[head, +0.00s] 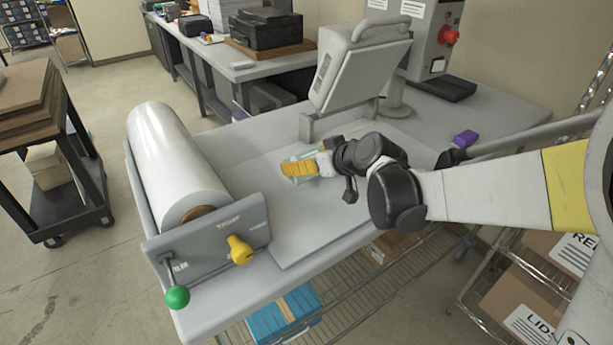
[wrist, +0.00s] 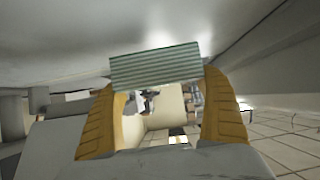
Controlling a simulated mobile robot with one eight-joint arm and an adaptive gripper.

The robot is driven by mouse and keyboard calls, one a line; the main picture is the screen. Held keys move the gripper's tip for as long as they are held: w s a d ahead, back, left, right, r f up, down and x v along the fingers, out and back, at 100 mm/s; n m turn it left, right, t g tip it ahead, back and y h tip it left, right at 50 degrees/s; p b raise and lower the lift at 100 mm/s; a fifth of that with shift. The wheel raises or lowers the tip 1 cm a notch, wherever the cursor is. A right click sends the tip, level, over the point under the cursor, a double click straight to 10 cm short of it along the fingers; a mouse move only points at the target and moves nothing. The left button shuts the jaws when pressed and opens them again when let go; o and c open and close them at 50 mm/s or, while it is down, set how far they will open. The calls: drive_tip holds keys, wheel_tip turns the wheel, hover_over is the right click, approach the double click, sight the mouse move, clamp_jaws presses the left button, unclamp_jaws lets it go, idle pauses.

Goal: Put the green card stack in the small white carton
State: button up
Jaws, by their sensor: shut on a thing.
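My gripper (head: 297,168) is over the grey bed of the laminator bench, its orange fingers shut. In the wrist view the green card stack (wrist: 155,66), pale green with fine stripes, sits between the two fingertips (wrist: 157,85). In the head view only a pale green sliver of the stack (head: 303,155) shows beside the fingers, which hide most of it. I cannot tell whether the stack touches the bed. I cannot make out a small white carton in either view.
A large white film roll (head: 172,160) stands left of my gripper, with a yellow knob (head: 240,250) and a green-knobbed lever (head: 177,297) in front. A tilted grey panel (head: 358,75) rises behind. A purple block (head: 465,138) lies to the right. A blue box (head: 285,315) is on the lower shelf.

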drive_tip(key=shift+f+b, duration=0.75)
drive_tip(key=shift+f, duration=1.25)
drive_tip(key=shift+s, duration=0.1)
drive_tip(key=shift+f, duration=0.2)
drive_tip(key=o, duration=1.1)
drive_tip(key=shift+r, duration=0.1)
drive_tip(key=shift+r, duration=0.1)
